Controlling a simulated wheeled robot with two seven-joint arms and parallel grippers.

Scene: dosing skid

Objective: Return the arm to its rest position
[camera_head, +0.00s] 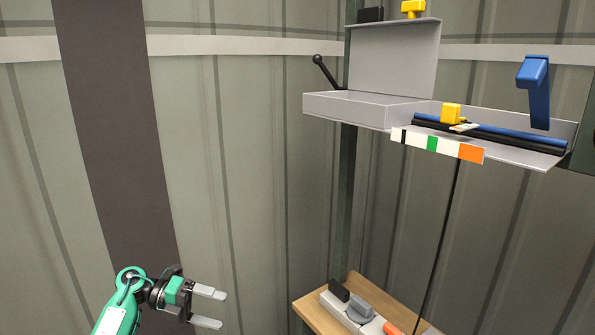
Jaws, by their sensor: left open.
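My left gripper (214,308) is at the lower left of the head view, at the end of my green and black arm. Its two pale fingers are spread apart and point to the right. Nothing is between them. It hangs in front of the ribbed wall, apart from the wooden shelf to its right. My right gripper is not in view.
An open grey box (350,108) and a tray (545,158) with blue and black bars are mounted at the upper right. A blue handle (538,92) stands above the tray. A wooden shelf (312,313) holds small parts at the bottom. The left middle is clear.

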